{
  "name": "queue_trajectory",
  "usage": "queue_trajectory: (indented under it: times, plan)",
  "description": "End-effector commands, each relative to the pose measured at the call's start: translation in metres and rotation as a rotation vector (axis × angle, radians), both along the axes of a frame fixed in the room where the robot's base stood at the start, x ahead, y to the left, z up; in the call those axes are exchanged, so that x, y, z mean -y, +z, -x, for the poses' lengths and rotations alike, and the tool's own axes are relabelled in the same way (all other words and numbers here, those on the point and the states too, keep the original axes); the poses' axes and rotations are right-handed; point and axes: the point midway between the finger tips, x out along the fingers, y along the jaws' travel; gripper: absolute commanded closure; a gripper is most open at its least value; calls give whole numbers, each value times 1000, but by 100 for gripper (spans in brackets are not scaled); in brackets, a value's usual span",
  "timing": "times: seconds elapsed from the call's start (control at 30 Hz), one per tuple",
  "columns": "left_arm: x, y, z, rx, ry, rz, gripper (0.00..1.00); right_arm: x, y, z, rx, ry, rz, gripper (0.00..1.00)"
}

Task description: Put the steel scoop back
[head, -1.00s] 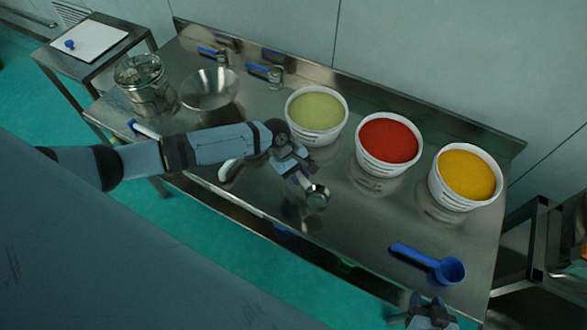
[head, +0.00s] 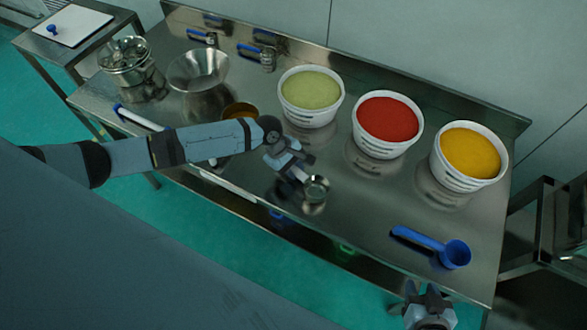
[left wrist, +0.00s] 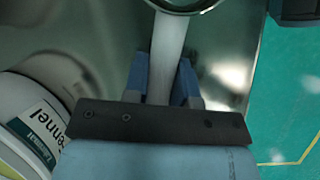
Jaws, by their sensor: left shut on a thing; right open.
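The steel scoop (head: 316,188) is at the middle of the steel table, near its front. My left gripper (head: 297,172) is shut on its handle. In the left wrist view the pale handle (left wrist: 167,60) runs between the two blue fingers of the left gripper (left wrist: 165,82), with the round bowl cut off at the top edge. I cannot tell whether the scoop touches the table. My right gripper (head: 429,300) is open and empty at the table's front right edge.
Tubs of green (head: 310,95), red (head: 387,124) and yellow (head: 467,156) powder stand along the back. A blue scoop (head: 455,254) lies front right. A steel bowl (head: 198,70) and pot (head: 127,60) stand left. Bare table lies between the steel and blue scoops.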

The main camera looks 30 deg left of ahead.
Motion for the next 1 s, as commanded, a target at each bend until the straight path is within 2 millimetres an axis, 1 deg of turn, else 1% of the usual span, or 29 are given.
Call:
queue_trajectory:
  times: [0.03, 0.1, 0.43, 1.0]
  plan:
    - [0, -5, 0, 1, -1, 0, 98, -1, -6, -1, 0, 2, -1, 57]
    - [0, -6, 0, 1, -1, 0, 98, -3, -7, -1, -2, 4, -3, 57]
    - [0, -5, 0, 0, 0, 0, 98, -5, -1, -2, 6, 7, -6, 57]
    - [0, -10, 0, 0, 0, 1, 98, -1, -5, -2, 1, 2, -1, 57]
